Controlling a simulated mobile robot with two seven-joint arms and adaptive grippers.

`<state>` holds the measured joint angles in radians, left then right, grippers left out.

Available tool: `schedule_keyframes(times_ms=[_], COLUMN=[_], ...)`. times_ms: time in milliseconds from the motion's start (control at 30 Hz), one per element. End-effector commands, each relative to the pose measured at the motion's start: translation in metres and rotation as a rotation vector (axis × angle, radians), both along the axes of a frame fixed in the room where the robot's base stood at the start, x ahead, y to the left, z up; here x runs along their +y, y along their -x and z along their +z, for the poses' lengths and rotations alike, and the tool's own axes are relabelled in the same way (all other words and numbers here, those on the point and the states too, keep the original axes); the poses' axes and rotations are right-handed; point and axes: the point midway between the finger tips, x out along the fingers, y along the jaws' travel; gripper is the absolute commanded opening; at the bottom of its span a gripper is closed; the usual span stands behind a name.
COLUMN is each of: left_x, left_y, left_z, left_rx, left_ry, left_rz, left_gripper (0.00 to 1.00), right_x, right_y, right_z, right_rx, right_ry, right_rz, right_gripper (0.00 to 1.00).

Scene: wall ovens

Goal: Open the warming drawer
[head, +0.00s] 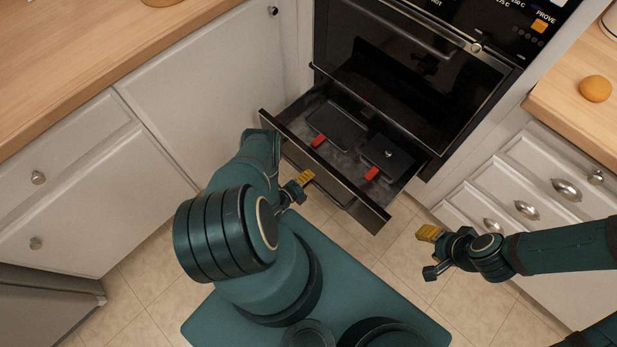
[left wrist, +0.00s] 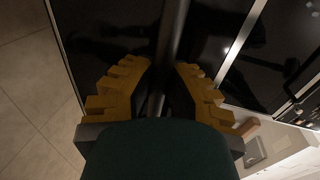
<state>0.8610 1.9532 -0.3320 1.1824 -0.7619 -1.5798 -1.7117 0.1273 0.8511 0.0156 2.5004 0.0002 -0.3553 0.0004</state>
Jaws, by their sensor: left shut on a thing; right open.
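The warming drawer (head: 368,213) sits under the oven and is pulled out, so its inside shows. Two dark lidded dishes with red tabs, a left one (head: 338,126) and a right one (head: 387,154), lie in it. My left gripper (head: 300,183) is at the outer side of the drawer front, shut on its handle. In the left wrist view, the yellow finger pads stand on both sides of the dark handle bar (left wrist: 174,45). My right gripper (head: 430,253) is open and empty, to the right of the drawer front and apart from it.
The oven door (head: 420,65) above the drawer is closed. An orange round thing (head: 595,88) lies on the right wooden counter. Tiled floor (head: 400,255) shows in front.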

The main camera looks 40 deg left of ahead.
Motion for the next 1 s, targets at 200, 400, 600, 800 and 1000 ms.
schedule_keyframes(times_ms=[200, 400, 600, 800, 1000], left_x=[0.0, 0.0, 0.0, 0.0, 0.003], left_y=[0.001, 0.0, 0.0, 0.006, 0.037], left_z=[0.0, 0.0, 0.0, 0.001, 0.007], left_rx=[0.001, 0.001, 0.0, 0.002, 0.003], left_ry=[0.0, 0.0, 0.0, 0.0, 0.001], left_rz=[-0.001, -0.001, -0.001, 0.0, 0.0], left_gripper=[0.0, 0.46, 0.46, 0.46, 0.46], right_x=[0.0, 0.0, 0.0, 0.0, 0.0], right_y=[0.0, 0.0, 0.0, 0.0, 0.0], right_z=[0.0, 0.0, 0.0, 0.0, 0.0], right_rx=[0.0, 0.0, 0.0, 0.0, 0.0], right_ry=[0.0, 0.0, 0.0, 0.0, 0.0], right_rz=[0.0, 0.0, 0.0, 0.0, 0.0], right_gripper=[0.47, 0.47, 0.47, 0.47, 0.47])
